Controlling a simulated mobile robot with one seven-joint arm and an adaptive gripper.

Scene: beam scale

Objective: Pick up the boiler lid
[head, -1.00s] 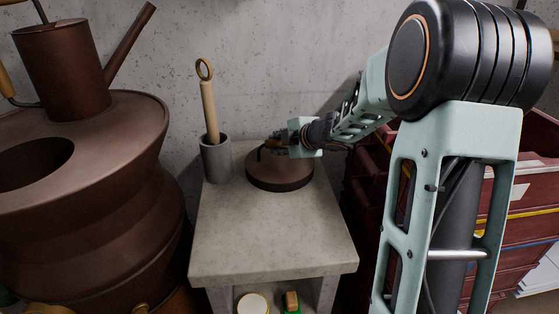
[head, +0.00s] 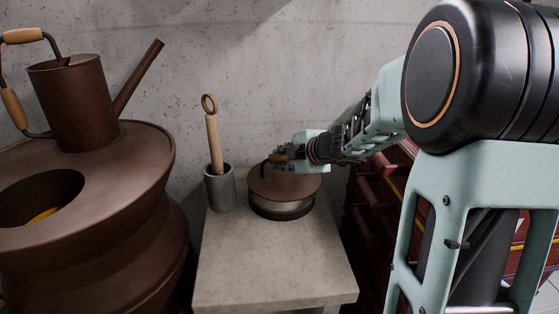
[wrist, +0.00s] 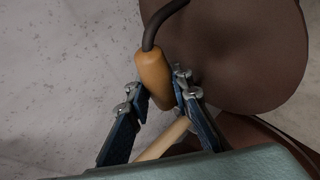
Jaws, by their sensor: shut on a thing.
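The boiler lid (head: 290,183) is a dark brown round disc with a bent metal handle. It hangs over the pale side table, level or nearly so, with a light gap under it. My gripper (head: 279,158) is above the lid at its handle. In the wrist view my gripper (wrist: 156,90) has its fingers on either side of the orange wooden grip (wrist: 152,70) and is shut on it. The lid's brown face (wrist: 245,55) fills the upper right there. The far side of the lid's rim is hidden.
A dark ring (head: 282,212) lies on the pale table (head: 270,270) beneath the lid. A grey pot (head: 220,190) holding a wooden-handled tool (head: 214,140) stands close left. The large brown boiler (head: 120,210), with an opening and a spouted can (head: 75,105), fills the left. Red crates (head: 372,210) stand right.

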